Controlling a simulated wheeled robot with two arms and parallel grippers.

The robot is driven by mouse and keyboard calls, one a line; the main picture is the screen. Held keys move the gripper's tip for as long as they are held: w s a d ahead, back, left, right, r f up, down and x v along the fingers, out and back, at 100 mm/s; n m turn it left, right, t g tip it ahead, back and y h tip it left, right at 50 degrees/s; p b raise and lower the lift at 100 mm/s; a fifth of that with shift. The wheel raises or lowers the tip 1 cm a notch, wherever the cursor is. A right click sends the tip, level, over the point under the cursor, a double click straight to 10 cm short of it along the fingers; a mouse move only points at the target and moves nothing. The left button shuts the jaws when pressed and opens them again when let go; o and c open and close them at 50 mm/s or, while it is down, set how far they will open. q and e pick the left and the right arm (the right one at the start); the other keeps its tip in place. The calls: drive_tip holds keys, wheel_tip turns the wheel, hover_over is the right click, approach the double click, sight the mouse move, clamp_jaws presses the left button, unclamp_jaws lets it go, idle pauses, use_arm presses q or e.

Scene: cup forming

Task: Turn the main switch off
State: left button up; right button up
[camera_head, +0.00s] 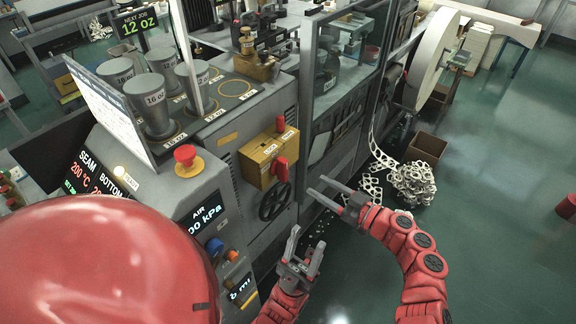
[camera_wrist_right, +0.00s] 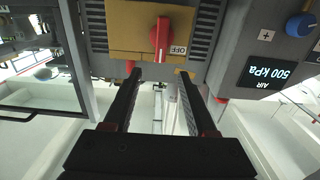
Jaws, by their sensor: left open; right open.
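The main switch is a yellow box (camera_head: 258,160) on the front of the grey machine, with a red handle (camera_head: 281,168) on its face. In the right wrist view the red handle (camera_wrist_right: 161,38) stands lengthwise on the yellow plate (camera_wrist_right: 125,30), beside an OFF label (camera_wrist_right: 178,50). My right gripper (camera_head: 317,187) is open and empty, to the right of the switch in the head view. In the wrist view its fingertips (camera_wrist_right: 158,73) lie just below the handle, apart from it. My left gripper (camera_head: 305,250) is open and empty, lower down.
A black handwheel (camera_head: 274,201) sits below the switch. A red emergency button (camera_head: 186,156) and an air panel (camera_head: 207,212) with a blue knob (camera_head: 214,246) are to the left. Scrap strip (camera_head: 412,183) and a cardboard box (camera_head: 427,148) lie on the floor at right.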

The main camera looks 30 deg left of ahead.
sight(287, 167)
drive_tip(key=a, duration=0.7)
drive_tip(key=a+b, duration=0.1)
drive_tip(key=a, duration=0.2)
drive_tip(key=shift+w+a, duration=0.35)
drive_tip(key=shift+w, duration=0.05)
drive_tip(key=shift+a, duration=0.6)
clamp_jaws()
